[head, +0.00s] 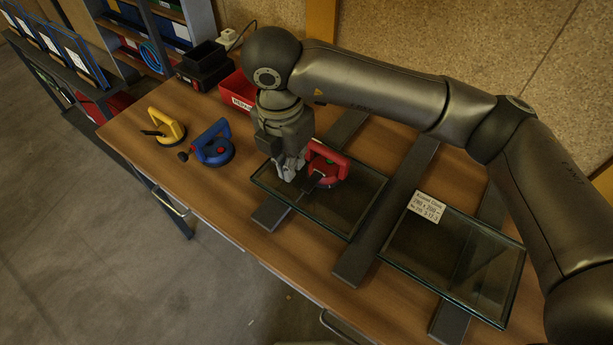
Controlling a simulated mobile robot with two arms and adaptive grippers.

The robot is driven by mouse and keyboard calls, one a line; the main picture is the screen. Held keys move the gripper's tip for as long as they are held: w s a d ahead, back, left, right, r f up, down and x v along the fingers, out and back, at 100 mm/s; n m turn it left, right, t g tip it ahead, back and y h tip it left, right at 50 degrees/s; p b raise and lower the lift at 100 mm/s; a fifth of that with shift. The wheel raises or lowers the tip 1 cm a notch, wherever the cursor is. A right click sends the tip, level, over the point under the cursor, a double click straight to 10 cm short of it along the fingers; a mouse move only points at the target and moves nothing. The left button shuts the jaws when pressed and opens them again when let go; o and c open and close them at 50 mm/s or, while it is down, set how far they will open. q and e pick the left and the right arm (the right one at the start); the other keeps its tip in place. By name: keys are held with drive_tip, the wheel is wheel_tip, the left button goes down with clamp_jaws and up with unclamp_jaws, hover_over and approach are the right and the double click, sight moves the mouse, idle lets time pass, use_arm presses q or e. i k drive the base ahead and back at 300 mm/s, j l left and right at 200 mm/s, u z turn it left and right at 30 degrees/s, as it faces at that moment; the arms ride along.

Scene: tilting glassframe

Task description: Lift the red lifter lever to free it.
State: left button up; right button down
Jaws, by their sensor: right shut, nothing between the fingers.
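The red lifter (329,160) sits on the left glass pane (343,212), with its red handle toward the back. Its dark lever (310,184) points to the front left, low over the glass. My right gripper (289,175) comes down from above, just left of the red lifter and close to its lever. The fingers look closed and hold nothing. I cannot tell whether the fingertips touch the lever. My left gripper does not show.
A blue lifter (214,148) and a yellow lifter (168,127) stand on the table to the left. A second glass pane (455,262) with a label lies at right on dark bars (388,215). A red bin (238,91) and a black box (203,66) stand behind.

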sight(315, 178)
drive_tip(key=k+j, duration=0.8)
drive_tip(key=j, duration=0.1)
